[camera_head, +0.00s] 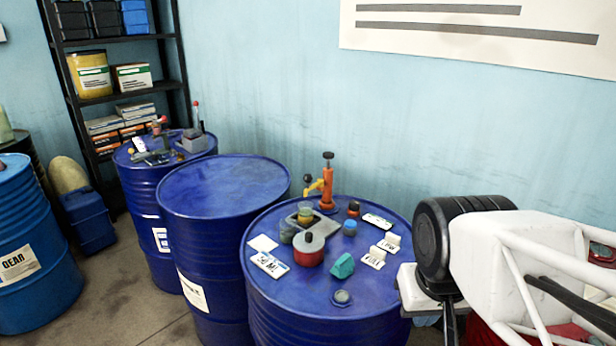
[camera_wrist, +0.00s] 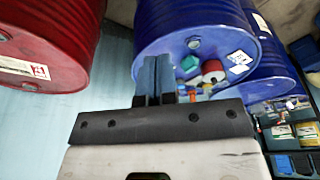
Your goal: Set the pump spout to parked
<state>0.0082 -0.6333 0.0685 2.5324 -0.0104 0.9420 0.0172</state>
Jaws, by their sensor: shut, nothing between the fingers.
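The orange hand pump (camera_head: 328,185) stands upright at the back of the right blue drum's lid (camera_head: 262,250). Its yellow spout (camera_head: 313,188) points left and toward the front, near a yellowish cup (camera_head: 305,212) in a grey tray (camera_head: 290,222). I cannot tell whether the spout is exactly over the cup. In the wrist view only small orange and blue bits show near the pump, partly hidden by the fingers. My gripper (camera_wrist: 154,64) is shut and empty, its fingers in front of that drum. In the head view my arm is at the right, apart from the pump.
The lid also carries a red pot (camera_head: 309,250), a teal block (camera_head: 343,266), a blue cap (camera_head: 350,228), label cards and white blocks. A bare-topped blue drum (camera_head: 222,185) stands to the left. A farther drum (camera_head: 150,180) holds more equipment. A red drum (camera_wrist: 45,40) shows in the wrist view.

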